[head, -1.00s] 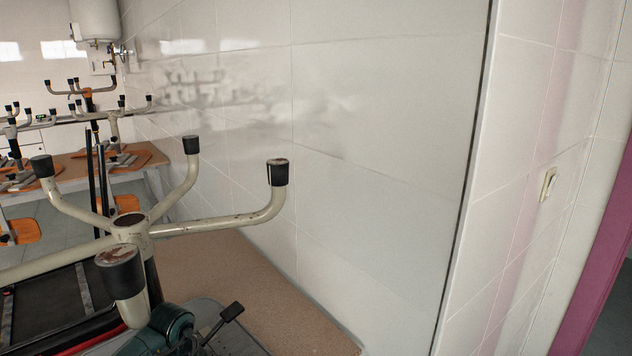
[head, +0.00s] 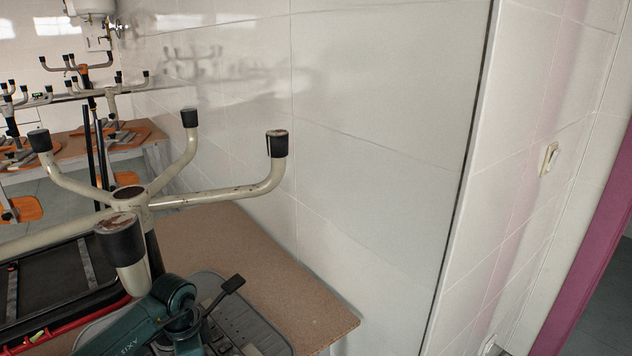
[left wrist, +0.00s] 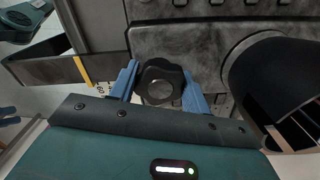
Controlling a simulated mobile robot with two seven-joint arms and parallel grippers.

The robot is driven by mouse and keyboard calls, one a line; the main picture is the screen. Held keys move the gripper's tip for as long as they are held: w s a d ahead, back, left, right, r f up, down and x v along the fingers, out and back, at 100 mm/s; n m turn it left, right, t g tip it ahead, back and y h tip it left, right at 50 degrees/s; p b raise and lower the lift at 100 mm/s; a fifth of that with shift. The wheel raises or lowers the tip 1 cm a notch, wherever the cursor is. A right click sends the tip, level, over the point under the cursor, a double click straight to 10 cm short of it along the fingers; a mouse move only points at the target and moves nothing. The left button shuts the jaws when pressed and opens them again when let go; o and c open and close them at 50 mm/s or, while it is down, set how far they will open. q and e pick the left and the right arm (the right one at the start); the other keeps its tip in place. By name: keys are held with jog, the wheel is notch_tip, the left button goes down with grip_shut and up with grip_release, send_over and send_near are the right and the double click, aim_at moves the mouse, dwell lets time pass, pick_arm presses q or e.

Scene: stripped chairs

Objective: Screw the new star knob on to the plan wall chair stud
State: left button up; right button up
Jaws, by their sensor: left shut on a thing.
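My left gripper (left wrist: 161,88) is shut on a black star knob (left wrist: 160,84), which sits between its blue fingertips with its round centre hole facing the camera. Behind the knob is a dark grey slotted panel (left wrist: 205,45). In the head view a chair stands upside down, its pale chair legs (head: 230,194) spread upward with black end caps. A grey slotted part (head: 262,335) and a black lever (head: 228,289) show below the legs, beside my teal arm. My left fingertips are hidden in the head view. The stud cannot be made out. My right gripper is not in view.
A brown worktop (head: 280,285) runs along the white tiled wall (head: 380,140). A black cylinder (left wrist: 275,75) is close on the right in the wrist view; a flat dark bar (left wrist: 50,70) with a yellow mark is on the left. More upturned chairs (head: 112,100) stand behind.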

pick_arm(q)
jog(key=m, duration=0.3)
jog(key=shift+s+a+f+m+b, duration=0.1)
jog(key=shift+f+m+b, duration=0.15)
jog(key=shift+m+b, duration=0.05)
jog(key=m, duration=0.2)
jog(key=shift+m, duration=0.4)
jog(key=shift+m+b, duration=0.3)
jog(key=shift+f+m, duration=0.1)
jog(key=shift+m, duration=0.5)
jog(key=m+b, duration=0.2)
jog(key=m, duration=0.4)
jog(key=shift+f+m+b, duration=0.15)
jog(key=shift+m+b, duration=0.15)
jog(key=shift+b, duration=0.05)
jog(key=o, duration=1)
jog(key=shift+s, duration=0.1)
jog(key=o, duration=0.4)
jog(key=shift+o, duration=0.2)
